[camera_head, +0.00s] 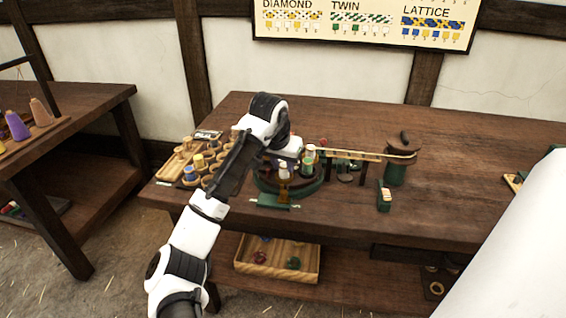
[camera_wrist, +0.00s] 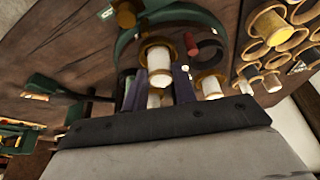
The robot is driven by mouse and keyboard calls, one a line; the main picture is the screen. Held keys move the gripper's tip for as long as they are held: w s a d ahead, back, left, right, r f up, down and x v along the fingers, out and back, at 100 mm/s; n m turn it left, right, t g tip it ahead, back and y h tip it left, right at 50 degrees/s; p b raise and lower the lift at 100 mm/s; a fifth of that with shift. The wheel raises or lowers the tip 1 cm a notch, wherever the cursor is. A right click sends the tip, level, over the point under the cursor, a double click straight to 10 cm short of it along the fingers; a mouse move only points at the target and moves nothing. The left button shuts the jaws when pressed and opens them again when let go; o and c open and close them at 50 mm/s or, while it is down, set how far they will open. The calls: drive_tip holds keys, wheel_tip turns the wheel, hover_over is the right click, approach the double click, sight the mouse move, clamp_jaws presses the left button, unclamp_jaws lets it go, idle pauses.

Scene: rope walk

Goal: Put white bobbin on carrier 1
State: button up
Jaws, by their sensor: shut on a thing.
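My gripper (camera_wrist: 160,82) is shut on a white bobbin (camera_wrist: 159,62) with an ochre-brown flange, seen between the two dark fingers in the wrist view. My gripper is over the round green braiding stand (camera_head: 318,190), where the carriers are. Another white bobbin (camera_wrist: 209,86) stands to the right of the fingers. The head view shows a bobbin with white and green (camera_head: 309,153) on the stand. I cannot tell which carrier is number 1, or whether the held bobbin touches a carrier. My arm hides part of the stand.
A bobbin rack (camera_head: 190,176) with several bobbins is left of the stand; its round holders also show in the wrist view (camera_wrist: 272,28). A wooden rail runs right to a green post (camera_head: 396,173). A small green block (camera_head: 384,196) is near it. The table's right side is mostly clear.

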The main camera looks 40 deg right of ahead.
drive_tip(key=o, duration=0.9)
drive_tip(key=shift+o, duration=0.2)
drive_tip(key=shift+r, duration=0.15)
drive_tip(key=v, duration=1.1)
drive_tip(key=shift+a+r, duration=0.15)
drive_tip(key=shift+r, duration=0.2)
drive_tip(key=shift+s, duration=0.1)
